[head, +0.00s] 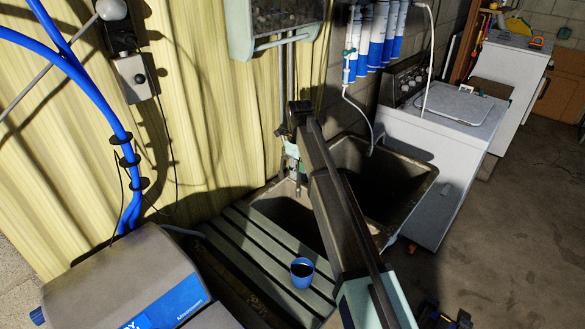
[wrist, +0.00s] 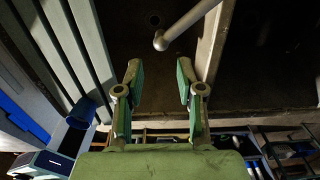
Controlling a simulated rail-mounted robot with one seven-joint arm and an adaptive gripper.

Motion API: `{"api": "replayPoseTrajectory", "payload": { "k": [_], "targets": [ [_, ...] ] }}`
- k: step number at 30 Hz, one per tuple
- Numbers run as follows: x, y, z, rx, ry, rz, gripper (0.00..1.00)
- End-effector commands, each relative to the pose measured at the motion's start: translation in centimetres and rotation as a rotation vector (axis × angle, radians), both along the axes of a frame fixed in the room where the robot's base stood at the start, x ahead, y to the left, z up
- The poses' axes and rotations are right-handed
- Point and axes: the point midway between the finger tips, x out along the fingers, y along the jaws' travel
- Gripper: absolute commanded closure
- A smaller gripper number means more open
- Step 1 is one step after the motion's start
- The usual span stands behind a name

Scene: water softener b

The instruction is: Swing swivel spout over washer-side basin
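The metal swivel spout (wrist: 186,24) enters from the top of the wrist view, and its rounded tip is over the left basin (wrist: 150,65), on the slatted-board side of the divider (wrist: 211,45). In the head view, the washer-side basin (head: 395,188) is the right one of the double sink, nearest the washer. My gripper (wrist: 160,75) is open and empty. Its green-padded fingers point towards the spout, with the tip ahead of and apart from them. In the head view, my arm crosses the sink and my gripper cannot be made out.
A slatted board (head: 252,250) lies left of the basins, with a blue cup (head: 302,272) on it. The white washer (head: 450,125) stands to the right. Blue-and-white filter cylinders (head: 377,35) hang behind, with a white hose (head: 362,120). The floor at right is largely clear.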

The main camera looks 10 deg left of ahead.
Motion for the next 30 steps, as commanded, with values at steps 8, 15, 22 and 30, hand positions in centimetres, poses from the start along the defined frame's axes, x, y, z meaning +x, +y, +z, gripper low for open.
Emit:
{"api": "replayPoseTrajectory", "payload": {
  "k": [8,15,22,30],
  "targets": [
    [0.0,0.0,-3.2,0.000,0.001,-0.001,0.62],
    [0.0,0.1,-6.5,0.000,0.000,0.000,0.62],
    [-0.1,0.1,-7.9,0.001,0.004,0.001,0.65],
    [-0.2,0.4,-7.9,0.003,0.006,0.004,0.67]
  ]
}}
